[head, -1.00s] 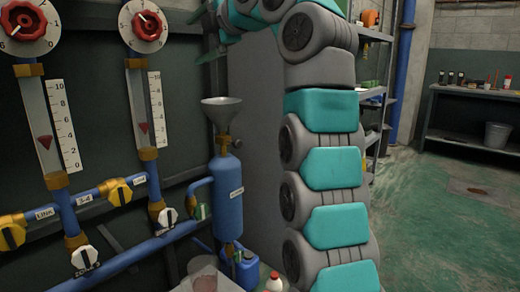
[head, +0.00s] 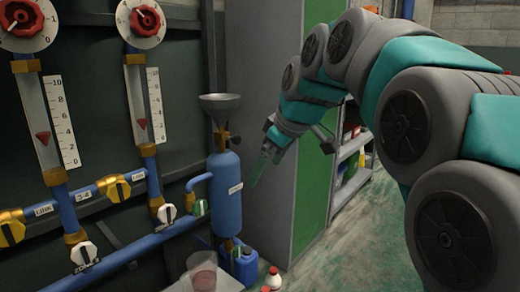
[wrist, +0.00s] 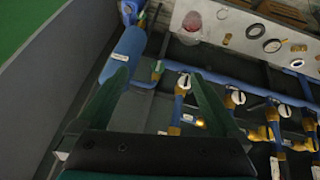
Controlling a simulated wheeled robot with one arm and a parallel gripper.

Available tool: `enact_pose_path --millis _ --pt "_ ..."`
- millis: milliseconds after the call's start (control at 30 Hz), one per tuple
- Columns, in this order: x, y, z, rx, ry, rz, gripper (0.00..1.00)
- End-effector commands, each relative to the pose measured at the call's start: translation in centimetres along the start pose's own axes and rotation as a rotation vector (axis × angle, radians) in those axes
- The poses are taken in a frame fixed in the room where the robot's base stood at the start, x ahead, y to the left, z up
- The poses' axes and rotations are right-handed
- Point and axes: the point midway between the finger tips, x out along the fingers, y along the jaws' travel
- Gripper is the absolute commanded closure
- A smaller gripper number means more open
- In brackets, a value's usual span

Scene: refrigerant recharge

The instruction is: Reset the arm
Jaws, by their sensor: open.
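My gripper (head: 262,162) is in the head view, just right of the blue cylinder, at the end of my teal and grey arm. In the wrist view my gripper (wrist: 160,85) shows two dark green fingers spread apart with nothing between them. The blue cylinder (head: 226,190) stands upright with a grey funnel (head: 220,101) on top. It also shows in the wrist view (wrist: 125,52), left of the fingertips. I cannot tell how far the fingers are from it.
Blue pipes with yellow and white valves (head: 83,254), gauges (head: 44,125) and red knobs (head: 147,20) line the wall at left. A cabinet with a green side (head: 314,185) stands behind my arm. A blue jug (head: 244,268) and bottles (head: 272,278) stand low. Green floor (head: 365,235) lies right.

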Motion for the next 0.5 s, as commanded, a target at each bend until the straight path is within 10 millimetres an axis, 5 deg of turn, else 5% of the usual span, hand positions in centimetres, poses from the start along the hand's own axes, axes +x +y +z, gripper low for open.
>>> enact_pose_path --millis 500 --pt "3.7 -13.6 24.4 0.62 -0.436 -0.047 0.0"
